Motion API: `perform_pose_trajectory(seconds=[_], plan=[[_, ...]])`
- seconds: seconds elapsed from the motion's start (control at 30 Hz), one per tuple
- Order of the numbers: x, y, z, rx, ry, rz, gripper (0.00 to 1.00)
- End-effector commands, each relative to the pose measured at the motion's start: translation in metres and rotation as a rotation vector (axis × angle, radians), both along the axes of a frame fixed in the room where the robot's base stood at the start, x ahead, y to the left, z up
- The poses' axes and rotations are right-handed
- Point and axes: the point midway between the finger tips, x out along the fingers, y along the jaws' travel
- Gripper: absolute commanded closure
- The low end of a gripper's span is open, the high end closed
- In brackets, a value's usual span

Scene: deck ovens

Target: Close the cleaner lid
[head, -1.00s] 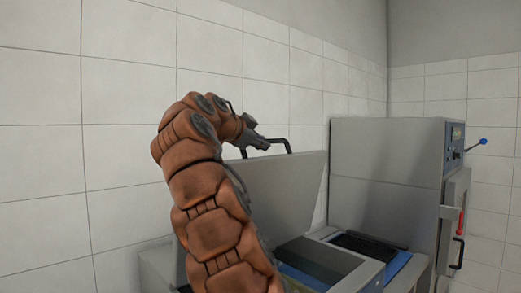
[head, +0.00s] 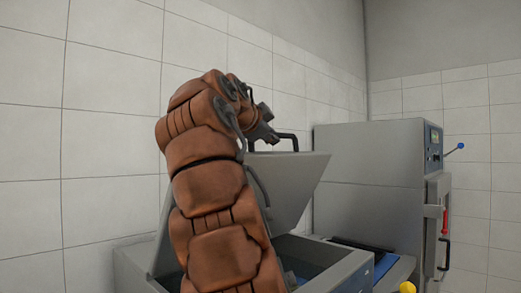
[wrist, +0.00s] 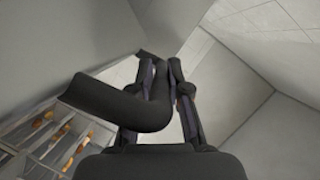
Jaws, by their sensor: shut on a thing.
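The grey cleaner lid (head: 292,190) stands raised and tilted above the cleaner's open box (head: 345,272) in the head view. A dark bent handle (head: 287,136) sticks up from its top edge. My gripper (head: 267,138) is at the left part of this handle, partly hidden by my arm. In the wrist view, the thick dark handle (wrist: 112,103) runs in between the fingers of my gripper (wrist: 162,72), which is shut on it. My arm covers the left part of the lid and box.
A grey machine (head: 370,165) with a control panel, a blue-knobbed lever (head: 457,148) and a red handle (head: 445,222) stands at the right. A yellow knob (head: 407,287) is at the lower front. A tiled wall (head: 110,120) runs behind. The wrist view shows a rack (wrist: 45,135) with orange items.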

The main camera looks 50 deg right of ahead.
Motion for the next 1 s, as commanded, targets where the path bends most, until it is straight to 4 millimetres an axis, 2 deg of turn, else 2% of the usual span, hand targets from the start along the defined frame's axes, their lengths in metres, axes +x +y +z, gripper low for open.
perform_pose_trajectory(seconds=[0.03,0.4,1.0], plan=[[-0.006,0.001,-0.012,0.001,-0.019,0.001,1.00],[-0.040,0.002,-0.028,-0.006,-0.132,0.001,1.00],[-0.064,0.002,-0.043,-0.006,-0.219,0.001,1.00]])
